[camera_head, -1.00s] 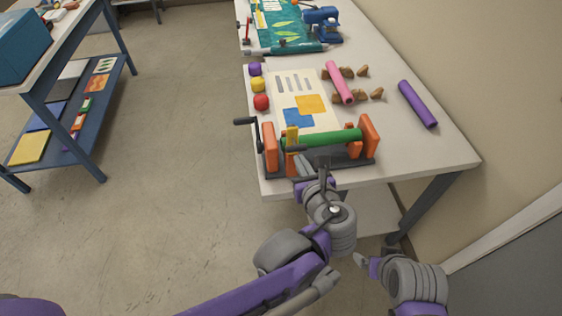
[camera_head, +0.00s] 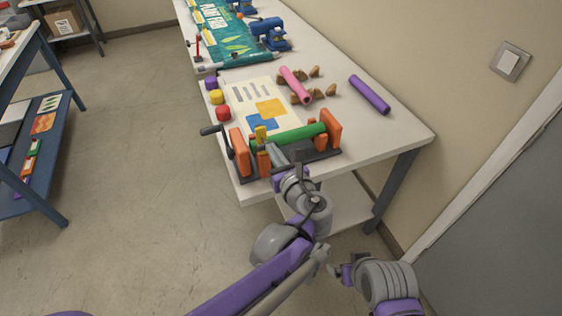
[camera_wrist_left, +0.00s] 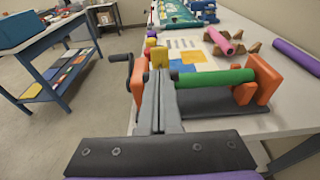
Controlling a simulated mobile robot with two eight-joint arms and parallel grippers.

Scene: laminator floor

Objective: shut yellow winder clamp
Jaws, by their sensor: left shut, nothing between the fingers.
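The winder stands on the near end of the white table, with orange end supports (camera_head: 331,128), a dark base and a dark crank (camera_head: 211,129) on its left. A green roll (camera_head: 288,136) lies across it. The yellow clamp (camera_head: 261,132) stands up at the roll's left end. It also shows in the left wrist view (camera_wrist_left: 151,42), partly hidden behind my fingers. My left gripper (camera_head: 275,153) is shut and empty, just in front of the clamp; I cannot tell whether it touches. My right gripper (camera_head: 334,270) hangs low before the table, its jaws unclear.
Behind the winder lie a printed sheet (camera_head: 243,94), purple, yellow and red knobs (camera_head: 223,113), a pink roll (camera_head: 295,84) on brown rests and a purple roll (camera_head: 369,94). A wall (camera_head: 460,100) bounds the right. The floor to the left is open up to a blue shelf (camera_head: 38,172).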

